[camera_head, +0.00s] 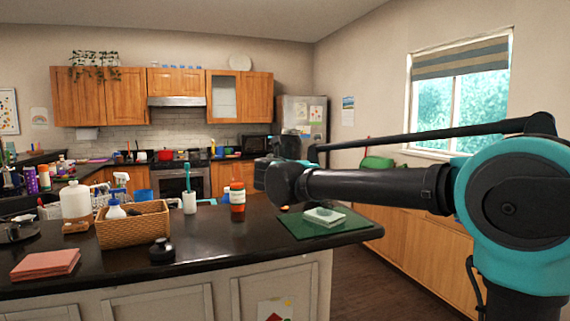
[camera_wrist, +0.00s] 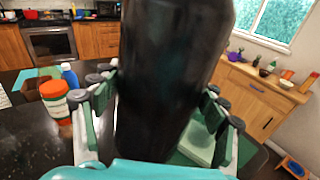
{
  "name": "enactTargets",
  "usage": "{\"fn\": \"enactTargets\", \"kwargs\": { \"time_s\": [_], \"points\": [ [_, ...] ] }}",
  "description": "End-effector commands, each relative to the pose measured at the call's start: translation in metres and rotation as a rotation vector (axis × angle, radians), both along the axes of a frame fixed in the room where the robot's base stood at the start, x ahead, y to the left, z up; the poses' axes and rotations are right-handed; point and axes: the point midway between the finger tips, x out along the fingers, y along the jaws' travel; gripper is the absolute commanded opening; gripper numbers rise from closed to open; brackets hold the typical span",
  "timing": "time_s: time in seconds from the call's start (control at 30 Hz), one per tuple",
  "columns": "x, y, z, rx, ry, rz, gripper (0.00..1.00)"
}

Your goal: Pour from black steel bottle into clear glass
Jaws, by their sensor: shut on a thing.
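The black steel bottle (camera_wrist: 172,60) fills the middle of the wrist view, with its upper end cut off by the frame. My gripper (camera_wrist: 160,98) is shut on it, with finger pads on both sides. In the head view my arm reaches to the left over the right part of the counter and hides most of the gripper, so the bottle's tilt is hard to tell there. I cannot make out a clear glass in either view.
An orange-and-white jar (camera_head: 238,199) stands on the dark counter (camera_head: 210,240), left of the held bottle in the wrist view (camera_wrist: 56,100). A green mat (camera_head: 297,226) bears a pale block (camera_head: 324,216). A wicker basket (camera_head: 134,228) and white jug (camera_head: 76,200) stand left.

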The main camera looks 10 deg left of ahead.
Motion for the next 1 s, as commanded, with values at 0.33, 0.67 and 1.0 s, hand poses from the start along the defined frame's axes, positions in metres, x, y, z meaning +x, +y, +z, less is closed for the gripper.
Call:
{"fn": "enactTargets", "kwargs": {
  "time_s": [0.33,0.67,1.0],
  "points": [
    [0.007,-0.01,-0.007,0.045,0.034,0.0,0.13],
    [0.013,-0.018,-0.014,0.091,0.065,0.0,0.13],
    [0.02,-0.028,-0.022,0.136,0.1,0.0,0.13]
  ]
}}
